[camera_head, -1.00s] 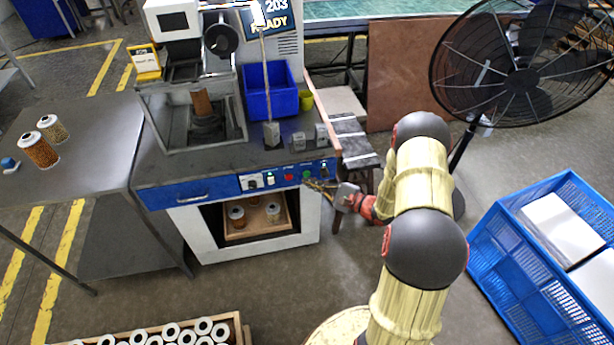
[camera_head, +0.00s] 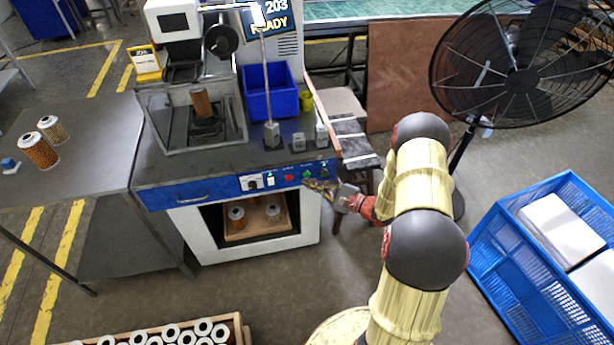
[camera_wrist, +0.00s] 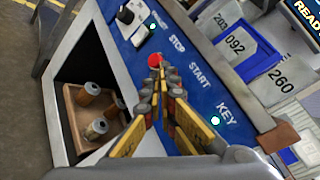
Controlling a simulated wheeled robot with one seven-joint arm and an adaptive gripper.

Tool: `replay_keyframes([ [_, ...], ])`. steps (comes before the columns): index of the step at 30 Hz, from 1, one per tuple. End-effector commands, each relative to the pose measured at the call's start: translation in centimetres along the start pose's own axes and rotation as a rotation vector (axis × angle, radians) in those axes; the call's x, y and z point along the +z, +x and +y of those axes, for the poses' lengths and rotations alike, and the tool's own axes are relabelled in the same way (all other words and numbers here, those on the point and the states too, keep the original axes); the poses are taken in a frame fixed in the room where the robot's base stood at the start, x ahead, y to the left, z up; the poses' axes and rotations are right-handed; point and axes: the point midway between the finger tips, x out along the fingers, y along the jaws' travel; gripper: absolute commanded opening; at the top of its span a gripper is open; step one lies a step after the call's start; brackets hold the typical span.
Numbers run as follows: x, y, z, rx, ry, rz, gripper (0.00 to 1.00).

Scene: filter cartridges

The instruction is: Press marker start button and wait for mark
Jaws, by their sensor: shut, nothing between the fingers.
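The marking machine's blue control panel (camera_head: 222,187) faces me, with a red stop button (camera_head: 288,178) and a green start button (camera_head: 307,174). In the wrist view the red stop button (camera_wrist: 155,60) shows just beyond my fingertips, and the START label (camera_wrist: 199,76) is readable. The start button itself is hidden behind my fingers there. My gripper (camera_head: 308,183) is shut and empty, with its tips close in front of the panel near the start button; I cannot tell whether they touch. The display (camera_head: 272,16) reads "203 READY". An orange-brown cartridge (camera_head: 202,103) stands upright in the machine's fixture.
A fan (camera_head: 520,80) and blue crate (camera_head: 520,285) are at the right.

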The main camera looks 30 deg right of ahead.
Motion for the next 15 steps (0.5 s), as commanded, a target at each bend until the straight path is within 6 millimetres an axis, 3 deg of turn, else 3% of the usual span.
replay_keyframes([
  [15, -0.33, 0.42, -0.28, 0.0, -0.001, 0.0, 0.0],
])
